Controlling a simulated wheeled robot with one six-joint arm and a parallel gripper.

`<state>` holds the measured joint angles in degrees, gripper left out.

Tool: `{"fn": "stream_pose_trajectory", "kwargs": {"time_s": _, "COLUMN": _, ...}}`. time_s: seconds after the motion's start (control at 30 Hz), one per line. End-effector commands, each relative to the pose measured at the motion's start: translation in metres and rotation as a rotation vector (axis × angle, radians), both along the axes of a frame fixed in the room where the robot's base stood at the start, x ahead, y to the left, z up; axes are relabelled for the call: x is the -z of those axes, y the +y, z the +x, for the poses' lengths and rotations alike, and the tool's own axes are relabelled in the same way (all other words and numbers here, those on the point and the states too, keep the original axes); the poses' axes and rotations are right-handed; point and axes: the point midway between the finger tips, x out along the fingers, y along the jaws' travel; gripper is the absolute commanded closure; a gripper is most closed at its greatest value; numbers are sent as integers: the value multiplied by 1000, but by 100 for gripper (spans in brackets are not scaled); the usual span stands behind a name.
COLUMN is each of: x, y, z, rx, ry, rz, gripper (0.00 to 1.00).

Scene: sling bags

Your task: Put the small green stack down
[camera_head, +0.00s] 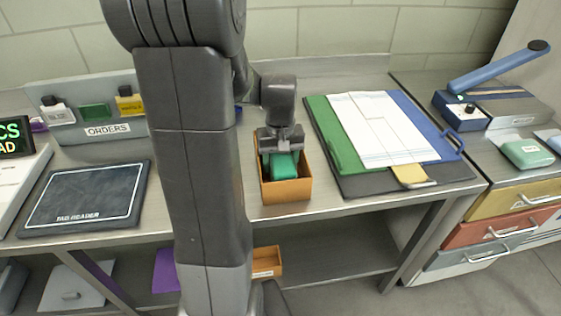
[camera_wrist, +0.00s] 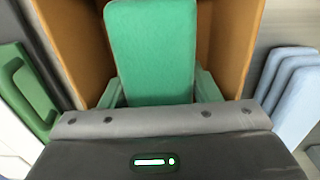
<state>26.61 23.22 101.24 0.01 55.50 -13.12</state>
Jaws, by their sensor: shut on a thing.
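The small green stack (camera_head: 283,166) is between the fingers of my gripper (camera_head: 281,150), inside or just at the opening of an orange-brown box (camera_head: 287,191) on the metal bench. In the wrist view the green stack (camera_wrist: 152,50) fills the middle, with the brown box walls (camera_wrist: 243,45) on both sides of it. My gripper (camera_wrist: 155,100) is shut on the stack and points down into the box. Whether the stack touches the box floor is hidden.
Right of the box lie a green folder (camera_head: 333,140), white sheets (camera_head: 380,130) and a blue folder (camera_head: 420,120) on a dark mat (camera_head: 360,186). A dark tag reader pad (camera_head: 85,196) and an orders rack (camera_head: 108,130) are on the left. A blue-armed punch (camera_head: 500,66) stands at the right.

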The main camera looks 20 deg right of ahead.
Motion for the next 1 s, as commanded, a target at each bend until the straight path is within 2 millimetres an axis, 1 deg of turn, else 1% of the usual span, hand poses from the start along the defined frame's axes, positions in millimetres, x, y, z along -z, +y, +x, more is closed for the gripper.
{"fn": "stream_pose_trajectory", "kwargs": {"time_s": 0.17, "x": 3, "y": 0, "z": 0, "rx": 0, "ry": 0, "rz": 0, "gripper": 71}}
{"fn": "stream_pose_trajectory", "kwargs": {"time_s": 0.2, "x": 4, "y": 0, "z": 0, "rx": 0, "ry": 0, "rz": 0, "gripper": 42}}
{"fn": "stream_pose_trajectory", "kwargs": {"time_s": 0.23, "x": 3, "y": 0, "z": 0, "rx": 0, "ry": 0, "rz": 0, "gripper": 36}}
{"fn": "stream_pose_trajectory", "kwargs": {"time_s": 0.27, "x": 3, "y": 0, "z": 0, "rx": 0, "ry": 0, "rz": 0, "gripper": 35}}
{"fn": "stream_pose_trajectory", "kwargs": {"time_s": 0.53, "x": 1, "y": 0, "z": 0, "rx": 0, "ry": 0, "rz": 0, "gripper": 35}}
{"fn": "stream_pose_trajectory", "kwargs": {"time_s": 0.67, "x": -8, "y": 0, "z": 0, "rx": 0, "ry": -2, "rz": -1, "gripper": 35}}
{"fn": "stream_pose_trajectory", "kwargs": {"time_s": 0.77, "x": -25, "y": 0, "z": 1, "rx": 0, "ry": -4, "rz": -2, "gripper": 35}}
{"fn": "stream_pose_trajectory", "kwargs": {"time_s": 1.0, "x": -78, "y": -1, "z": 1, "rx": 0, "ry": -5, "rz": -2, "gripper": 35}}
